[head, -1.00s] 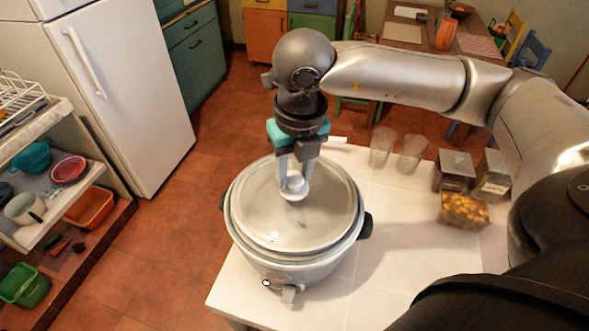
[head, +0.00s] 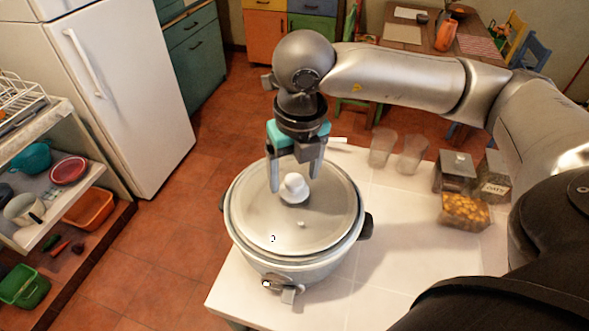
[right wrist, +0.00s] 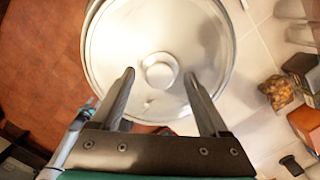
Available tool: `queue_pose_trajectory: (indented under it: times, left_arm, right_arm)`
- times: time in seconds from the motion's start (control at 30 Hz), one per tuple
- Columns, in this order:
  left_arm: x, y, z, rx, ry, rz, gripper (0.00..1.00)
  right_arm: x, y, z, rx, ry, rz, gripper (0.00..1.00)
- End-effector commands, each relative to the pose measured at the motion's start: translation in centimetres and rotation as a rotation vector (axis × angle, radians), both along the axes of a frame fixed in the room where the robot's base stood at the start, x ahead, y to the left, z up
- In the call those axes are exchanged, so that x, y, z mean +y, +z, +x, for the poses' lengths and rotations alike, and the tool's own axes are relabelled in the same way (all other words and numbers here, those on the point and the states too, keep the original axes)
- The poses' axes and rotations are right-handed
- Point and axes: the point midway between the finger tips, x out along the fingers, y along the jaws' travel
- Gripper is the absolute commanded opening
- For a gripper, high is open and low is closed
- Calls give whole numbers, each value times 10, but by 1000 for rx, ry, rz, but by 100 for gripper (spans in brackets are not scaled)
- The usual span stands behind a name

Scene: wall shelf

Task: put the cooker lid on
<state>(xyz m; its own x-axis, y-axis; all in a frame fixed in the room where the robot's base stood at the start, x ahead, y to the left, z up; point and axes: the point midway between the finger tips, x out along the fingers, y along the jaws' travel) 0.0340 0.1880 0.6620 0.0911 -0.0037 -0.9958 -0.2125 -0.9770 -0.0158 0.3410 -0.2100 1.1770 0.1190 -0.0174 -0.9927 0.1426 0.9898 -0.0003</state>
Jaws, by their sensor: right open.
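The cooker lid (head: 258,219) is a round pale disc with a white knob (head: 294,187) at its middle. It rests on top of the rice cooker (head: 290,266), which stands on the white tiled counter. My right gripper (head: 294,186) is open, with its fingers apart on either side of the knob. In the right wrist view the lid (right wrist: 112,40) and knob (right wrist: 160,71) show beyond the two spread fingertips (right wrist: 159,78). I cannot tell whether the lid is fully seated all round. My left gripper is not in view.
Two clear glasses (head: 382,146) stand at the back of the counter (head: 402,200). Jars (head: 456,170) and a container of yellowish food (head: 465,210) stand to the right. A shelf with dishes (head: 68,170) and a white fridge (head: 120,90) are on the left.

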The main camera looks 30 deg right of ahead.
Motion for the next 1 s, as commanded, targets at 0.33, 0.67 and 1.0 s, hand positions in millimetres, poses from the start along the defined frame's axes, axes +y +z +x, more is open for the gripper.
queue_pose_trajectory:
  times: [0.33, 0.67, 1.0]
  left_arm:
    - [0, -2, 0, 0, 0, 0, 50]
    - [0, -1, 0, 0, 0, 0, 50]
    - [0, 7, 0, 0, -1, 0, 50]
  right_arm:
    - [1, 39, -3, -7, 0, 2, 78]
    - [2, 118, -13, -6, 1, 1, 78]
    - [2, 150, -18, -2, -1, 0, 78]
